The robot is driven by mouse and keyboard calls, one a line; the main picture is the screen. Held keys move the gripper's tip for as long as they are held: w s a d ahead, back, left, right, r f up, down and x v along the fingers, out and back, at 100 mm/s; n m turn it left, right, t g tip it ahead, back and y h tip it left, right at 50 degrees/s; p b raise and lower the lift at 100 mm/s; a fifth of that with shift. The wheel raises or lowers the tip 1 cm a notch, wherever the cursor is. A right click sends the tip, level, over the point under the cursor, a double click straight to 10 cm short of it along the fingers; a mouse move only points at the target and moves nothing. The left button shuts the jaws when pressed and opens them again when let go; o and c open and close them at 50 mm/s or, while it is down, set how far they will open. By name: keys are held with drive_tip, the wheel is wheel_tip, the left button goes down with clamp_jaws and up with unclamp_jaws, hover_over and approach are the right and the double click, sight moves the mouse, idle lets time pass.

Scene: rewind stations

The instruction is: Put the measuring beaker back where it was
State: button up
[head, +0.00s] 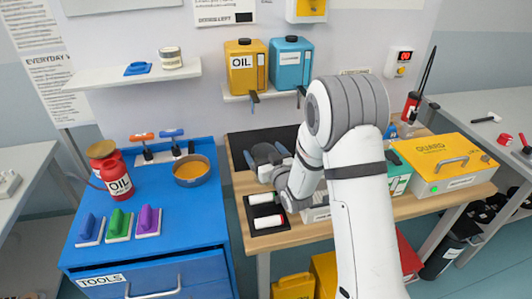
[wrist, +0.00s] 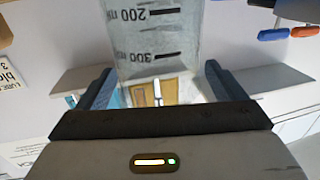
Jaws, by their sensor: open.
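The measuring beaker (wrist: 160,35) is clear, with dark 200 and 300 ml marks that read upside down in the wrist view. It stands in front of and between the two dark fingers of my gripper (wrist: 157,88). The fingers are apart, with a gap showing on each side of the beaker. In the head view my gripper (head: 262,158) is low over the left part of the wooden workbench (head: 238,185). I cannot make out the beaker there, and what it rests on is hidden.
A black tray (head: 268,229) with white-bodied cylinders lies at the bench's front left. The blue tool cabinet (head: 190,225) left of it carries an oil can (head: 119,185), a round pan (head: 192,170) and brushes. A yellow GUARD case (head: 440,160) stands right. Oil and blue canisters (head: 291,65) sit on a shelf above.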

drive_tip(key=s+d+g+h+b, duration=0.1)
drive_tip(key=s+d, duration=0.2)
drive_tip(key=s+d+r+m+g+h+b, duration=0.1)
drive_tip(key=s+d+h, duration=0.1)
drive_tip(key=s+d, duration=0.2)
drive_tip(key=s+d+h+b, duration=0.1)
drive_tip(key=s+d, duration=0.2)
drive_tip(key=d, duration=0.1)
drive_tip(key=shift+s+r+m+g, duration=0.3)
drive_tip(key=shift+s+r+g, duration=0.05)
drive_tip(key=shift+s+g, duration=0.05)
drive_tip(key=s+d+g+h, duration=0.1)
drive_tip(key=s+d, duration=0.1)
drive_tip(key=s+d+r+m+g+h, duration=0.1)
drive_tip(key=s+d+g+h, duration=0.1)
drive_tip(key=s+d, duration=0.1)
drive_tip(key=shift+s+r+m, duration=0.15)
drive_tip(key=shift+m, duration=0.15)
drive_tip(key=s+d+r+m+g, duration=0.1)
drive_tip(key=s+r+g, duration=0.1)
drive_tip(key=s, duration=0.7)
drive_tip(key=s+d+r+m+g+h, duration=0.1)
drive_tip(key=s+g, duration=0.4)
drive_tip(key=s, duration=0.5)
drive_tip(key=shift+d+r+g, duration=0.3)
drive_tip(key=shift+d+r, duration=0.15)
drive_tip(key=shift+d, duration=0.2)
